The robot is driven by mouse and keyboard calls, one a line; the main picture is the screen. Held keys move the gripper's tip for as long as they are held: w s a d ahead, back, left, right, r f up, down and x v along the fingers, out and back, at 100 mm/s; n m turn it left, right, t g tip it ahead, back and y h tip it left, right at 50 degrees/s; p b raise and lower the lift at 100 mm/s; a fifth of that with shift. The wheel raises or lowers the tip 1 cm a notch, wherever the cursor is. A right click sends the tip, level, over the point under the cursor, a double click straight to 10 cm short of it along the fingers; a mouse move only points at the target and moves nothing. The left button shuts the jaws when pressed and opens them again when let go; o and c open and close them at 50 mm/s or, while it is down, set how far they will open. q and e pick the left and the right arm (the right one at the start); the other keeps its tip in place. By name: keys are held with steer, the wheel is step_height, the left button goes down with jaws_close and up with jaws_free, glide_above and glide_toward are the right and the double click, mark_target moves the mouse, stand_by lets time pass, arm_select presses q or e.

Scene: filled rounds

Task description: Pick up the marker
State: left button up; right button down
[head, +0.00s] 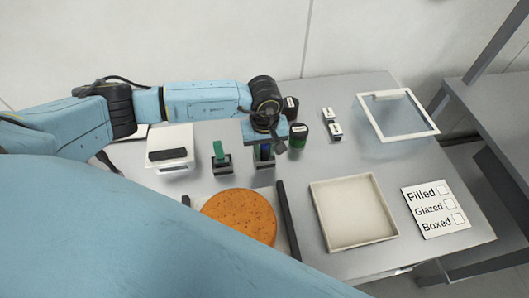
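My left gripper (267,142) points down over a small upright item (263,158) in a grey stand, left of the dark jars. The gripper covers the item's top, and I cannot tell whether the fingers touch it or how far apart they are. No object shows clearly as a marker. My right gripper is not in view.
A white card with tick boxes (433,210) lies right of a cream tray (353,213). An orange-brown round (239,217), a stand with a green piece (220,158), a dark green-based jar (298,136) and a glass-topped frame (397,116) are on the table. A blue part of mine hides the front left.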

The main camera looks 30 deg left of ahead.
arm_select(q)
jaws_close()
